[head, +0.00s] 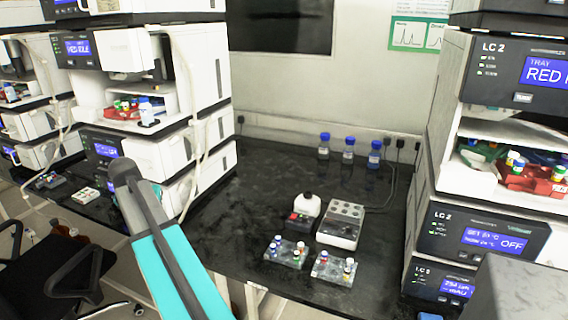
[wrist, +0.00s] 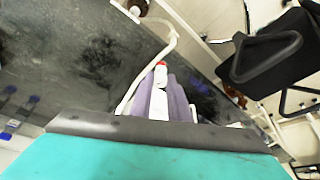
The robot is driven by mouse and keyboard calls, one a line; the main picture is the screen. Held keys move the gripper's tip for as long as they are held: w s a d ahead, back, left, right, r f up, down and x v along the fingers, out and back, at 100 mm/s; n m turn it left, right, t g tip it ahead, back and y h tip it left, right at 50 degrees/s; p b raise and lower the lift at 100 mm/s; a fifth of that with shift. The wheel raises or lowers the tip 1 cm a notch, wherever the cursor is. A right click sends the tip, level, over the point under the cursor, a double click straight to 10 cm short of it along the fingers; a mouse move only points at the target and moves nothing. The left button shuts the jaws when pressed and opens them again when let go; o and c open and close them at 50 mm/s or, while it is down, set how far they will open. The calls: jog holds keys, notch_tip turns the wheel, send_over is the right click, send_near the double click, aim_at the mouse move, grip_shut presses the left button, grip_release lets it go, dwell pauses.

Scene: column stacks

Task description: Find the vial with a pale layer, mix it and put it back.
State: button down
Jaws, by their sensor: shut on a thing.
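In the wrist view my gripper (wrist: 161,85) is shut on a white vial with a red cap (wrist: 161,66), held between two grey-purple fingers. Whether this vial has a pale layer cannot be told, as the fingers hide much of it. In the head view my arm reaches up at the left, and the gripper's grip is not visible there. Two small vial racks stand on the dark bench: the left rack (head: 272,256) and the right rack (head: 324,275), both with vials of mixed cap colours. Layers in them are too small to tell.
A small white-topped device (head: 307,205) and a grey-white block with round wells (head: 339,228) stand behind the racks. Several blue-capped bottles (head: 348,155) stand at the wall. Instrument stacks flank the bench; the right one has a red vial tray (head: 541,186). Bench left of the racks is clear.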

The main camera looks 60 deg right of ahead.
jog(key=s+d+r+m+g+p, duration=0.15)
jog(key=s+d, duration=0.25)
jog(key=d, duration=0.4)
jog(key=s+d+r+m+p, duration=0.1)
jog(key=s+d+m+p, duration=0.2)
jog(key=d, duration=0.5)
jog(key=s+d+r+m+g+p, duration=0.2)
jog(key=s+d+m+p, duration=0.8)
jog(key=s+d, duration=1.7)
jog(key=s+m+g, duration=0.1)
jog(key=s+g, duration=0.1)
jog(key=s, duration=0.1)
jog(key=shift+s+y, duration=0.25)
jog(key=shift+y, duration=0.05)
jog(key=shift+f, duration=0.1)
jog(key=shift+f+b, duration=0.45)
jog(key=shift+f, duration=1.35)
jog(key=shift+w+f+b, duration=0.1)
jog(key=shift+b, duration=0.25)
jog(key=shift+f+b, duration=0.85)
jog(key=shift+f, duration=0.2)
